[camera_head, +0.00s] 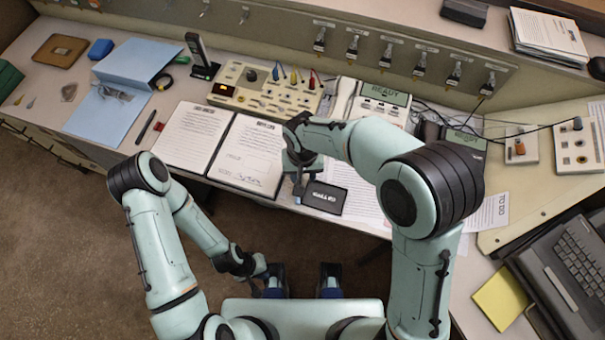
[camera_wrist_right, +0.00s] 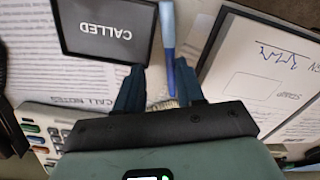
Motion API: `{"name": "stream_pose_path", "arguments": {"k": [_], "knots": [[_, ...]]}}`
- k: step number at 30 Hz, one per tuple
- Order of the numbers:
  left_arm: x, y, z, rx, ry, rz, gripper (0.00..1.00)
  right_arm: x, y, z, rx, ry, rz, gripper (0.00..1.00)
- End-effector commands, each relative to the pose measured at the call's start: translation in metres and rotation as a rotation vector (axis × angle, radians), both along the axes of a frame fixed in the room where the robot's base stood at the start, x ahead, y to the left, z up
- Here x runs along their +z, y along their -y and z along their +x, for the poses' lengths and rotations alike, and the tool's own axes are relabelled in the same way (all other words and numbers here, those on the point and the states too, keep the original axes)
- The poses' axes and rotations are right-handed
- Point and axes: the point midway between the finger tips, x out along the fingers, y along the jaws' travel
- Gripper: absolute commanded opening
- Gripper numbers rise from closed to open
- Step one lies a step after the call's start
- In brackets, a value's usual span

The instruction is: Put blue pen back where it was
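The blue pen (camera_wrist_right: 168,32) shows in the right wrist view, between the CALLED sign and the open logbook. Its lower end runs between the two fingers of my right gripper (camera_wrist_right: 160,90). The fingers stand apart, with a visible gap on the left of the pen; the pen is nearer the right finger. In the head view my right gripper (camera_head: 299,183) is low over the desk at the logbook's right edge and hides most of the pen. My left gripper (camera_head: 268,281) hangs below the desk's front edge; its fingers are too unclear to read.
The open logbook (camera_head: 245,155) lies left of my right gripper, and the black CALLED sign (camera_head: 325,197) is just right of it. A black pen (camera_head: 146,127) lies left of the logbook. A switch panel (camera_head: 262,90) and a phone (camera_head: 372,103) stand behind.

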Motion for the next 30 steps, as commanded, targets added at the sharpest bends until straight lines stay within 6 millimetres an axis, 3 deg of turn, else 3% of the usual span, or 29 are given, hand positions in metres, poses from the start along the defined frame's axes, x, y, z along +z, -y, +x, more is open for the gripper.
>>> {"name": "stream_pose_path", "arguments": {"k": [9, 15, 30], "knots": [[0.01, 0.0, 0.003, 0.0, 0.003, 0.0, 0.0, 0.071, -0.001, 0.001, 0.0, 0.006, 0.004, 0.38], [0.013, 0.0, 0.004, 0.0, 0.006, 0.0, 0.0, 0.099, -0.001, 0.001, 0.001, 0.004, 0.002, 0.38], [0.013, 0.0, 0.004, 0.0, 0.006, 0.0, 0.0, 0.106, 0.0, 0.0, 0.001, 0.001, 0.001, 0.38]]}}
